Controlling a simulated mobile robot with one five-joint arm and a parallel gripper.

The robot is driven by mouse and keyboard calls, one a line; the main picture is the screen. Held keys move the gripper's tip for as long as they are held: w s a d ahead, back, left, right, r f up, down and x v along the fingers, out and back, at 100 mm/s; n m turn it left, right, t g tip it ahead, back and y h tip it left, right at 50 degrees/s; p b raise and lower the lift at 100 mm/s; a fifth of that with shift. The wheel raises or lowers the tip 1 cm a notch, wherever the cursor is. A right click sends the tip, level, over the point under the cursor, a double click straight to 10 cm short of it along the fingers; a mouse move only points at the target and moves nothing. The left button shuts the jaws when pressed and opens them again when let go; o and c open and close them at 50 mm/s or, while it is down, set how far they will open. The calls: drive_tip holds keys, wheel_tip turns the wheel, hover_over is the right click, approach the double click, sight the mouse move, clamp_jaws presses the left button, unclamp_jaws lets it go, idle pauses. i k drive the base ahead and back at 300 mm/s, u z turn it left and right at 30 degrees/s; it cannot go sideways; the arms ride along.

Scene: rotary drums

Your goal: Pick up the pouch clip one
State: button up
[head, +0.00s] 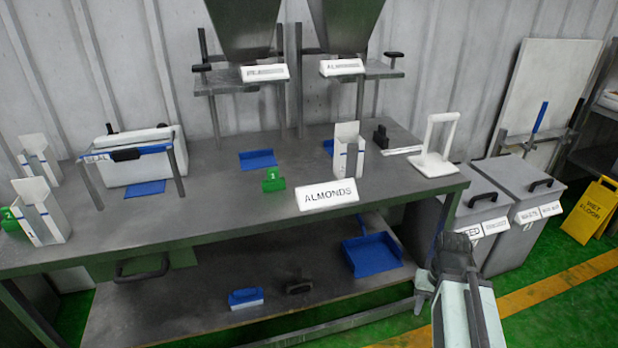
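A green clip marked 1 (273,180) stands on the grey worktable (225,205), left of the ALMONDS sign (327,195) and in front of a blue mat. Another green clip marked 2 (11,219) is at the table's far left, partly behind a white pouch holder. My gripper (455,243) is at the lower right, beyond the table's right end and well apart from clip 1. I see it from behind, and its fingers are too small to tell whether they are open or shut.
Two hoppers (243,28) hang over the back of the table. A white and grey carton holder (348,152) and a white stand (436,148) are at the right. Grey bins (522,228) stand beside the table. A lower shelf holds a blue scoop (371,256) and a brush.

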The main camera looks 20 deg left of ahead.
sight(273, 183)
drive_tip(key=z, duration=1.4)
drive_tip(key=i, duration=1.25)
drive_tip(key=u, duration=4.25)
drive_tip(key=i, duration=0.75)
drive_tip(key=u, duration=0.1)
